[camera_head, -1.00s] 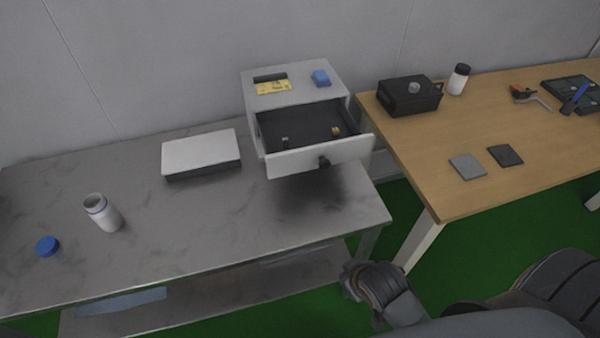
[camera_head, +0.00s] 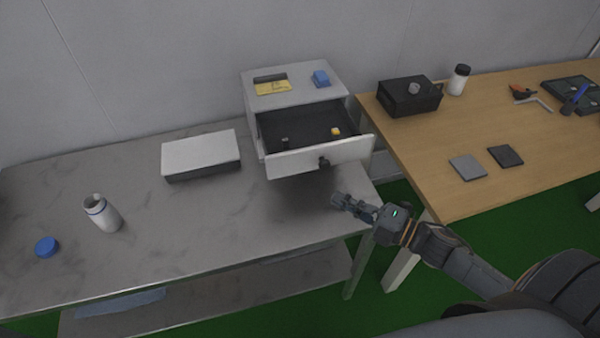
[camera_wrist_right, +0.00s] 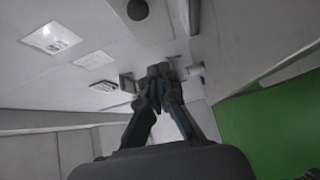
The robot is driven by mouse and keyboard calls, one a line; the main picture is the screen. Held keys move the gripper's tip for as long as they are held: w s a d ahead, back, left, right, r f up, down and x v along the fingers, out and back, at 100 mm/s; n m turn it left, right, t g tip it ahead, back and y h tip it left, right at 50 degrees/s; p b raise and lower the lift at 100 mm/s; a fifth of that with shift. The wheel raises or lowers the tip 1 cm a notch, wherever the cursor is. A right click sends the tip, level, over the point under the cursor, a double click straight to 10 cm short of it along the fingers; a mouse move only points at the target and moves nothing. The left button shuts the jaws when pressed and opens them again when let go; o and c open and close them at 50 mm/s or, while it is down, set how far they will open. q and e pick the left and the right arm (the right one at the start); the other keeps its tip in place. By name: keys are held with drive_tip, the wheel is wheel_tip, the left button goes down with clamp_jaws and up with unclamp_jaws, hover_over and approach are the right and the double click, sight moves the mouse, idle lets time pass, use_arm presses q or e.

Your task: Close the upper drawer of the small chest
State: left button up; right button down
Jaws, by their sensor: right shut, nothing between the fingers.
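The small chest (camera_head: 250,112) is a light grey box at the back of the grey table. Its upper drawer (camera_head: 300,158) is pulled well out and has a dark round knob (camera_head: 323,163) on its front. Inside the drawer lie a small yellow item (camera_head: 336,132) and a small grey item (camera_head: 285,141). My right gripper (camera_head: 338,200) is shut and empty, in front of and below the drawer front, not touching it. In the right wrist view its fingers (camera_wrist_right: 158,72) are together. My left gripper is not in view.
A white box (camera_head: 201,152), a white bottle (camera_head: 103,214) and a blue cap (camera_head: 47,247) are on the grey table. The wooden table (camera_head: 450,135) stands at right, holding a black box (camera_head: 408,96).

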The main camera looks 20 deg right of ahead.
drive_tip(key=n+y, duration=0.1)
drive_tip(key=n, duration=0.1)
drive_tip(key=p, duration=0.2)
approach(285, 167)
drive_tip(key=a, duration=0.4)
drive_tip(key=w, duration=0.1)
drive_tip(key=w+p, duration=0.1)
drive_tip(key=w, duration=0.1)
drive_tip(key=shift+w+d+r+g, duration=0.15)
drive_tip(key=shift+w+r+g, duration=0.05)
drive_tip(key=shift+w+g, duration=0.1)
drive_tip(key=shift+w+f, duration=0.1)
drive_tip(key=shift+w, duration=0.4)
